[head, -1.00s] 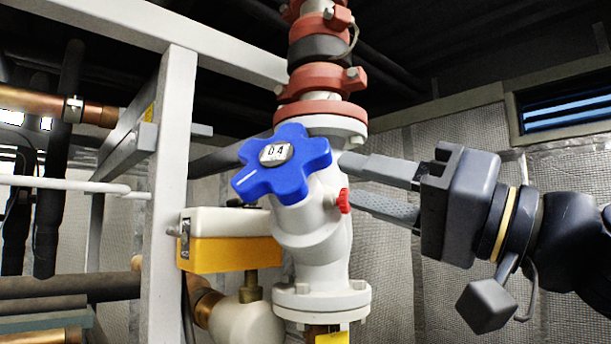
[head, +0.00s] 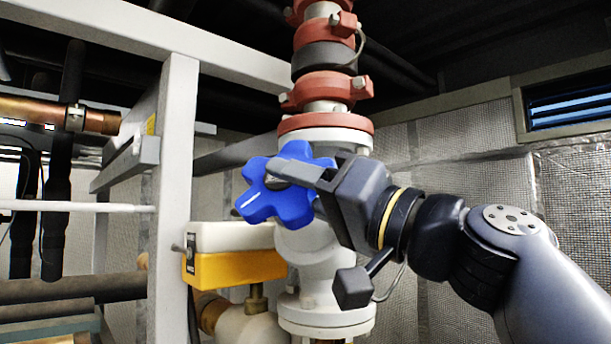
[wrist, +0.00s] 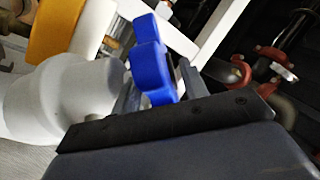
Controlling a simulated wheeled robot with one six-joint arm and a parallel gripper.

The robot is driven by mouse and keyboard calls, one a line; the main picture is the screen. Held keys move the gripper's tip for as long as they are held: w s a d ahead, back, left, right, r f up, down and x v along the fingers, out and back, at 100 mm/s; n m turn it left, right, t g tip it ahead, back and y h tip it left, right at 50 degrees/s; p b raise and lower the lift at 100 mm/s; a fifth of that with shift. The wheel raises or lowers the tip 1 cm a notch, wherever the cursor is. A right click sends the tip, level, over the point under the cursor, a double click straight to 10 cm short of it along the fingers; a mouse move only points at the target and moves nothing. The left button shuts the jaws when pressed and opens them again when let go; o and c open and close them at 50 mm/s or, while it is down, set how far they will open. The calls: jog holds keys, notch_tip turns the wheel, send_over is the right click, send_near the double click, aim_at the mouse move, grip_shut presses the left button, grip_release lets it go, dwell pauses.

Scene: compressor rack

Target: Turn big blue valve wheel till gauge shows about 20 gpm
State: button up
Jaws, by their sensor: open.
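The blue valve wheel (head: 262,203) has several rounded lobes and a white mark on its lower left lobe. It sits on the white valve body (head: 312,255). In the head view my gripper (head: 300,172) is at the wheel from the right, one finger lying across its front and covering most of the hub counter. The other finger is hidden. In the wrist view a blue lobe of the wheel (wrist: 150,70) stands between the two fingers of my open gripper (wrist: 160,88). Contact cannot be told. No gauge reading is legible.
A yellow and white box (head: 237,268) is just below and left of the wheel. A white frame post (head: 174,200) stands further left. Red pipe couplings (head: 326,88) rise above the valve. The space right of my arm is open, before a quilted wall (head: 450,140).

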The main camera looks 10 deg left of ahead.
jog(key=shift+a+r, duration=0.1)
jog(key=shift+a, duration=0.1)
jog(key=shift+c, duration=0.3)
grip_shut()
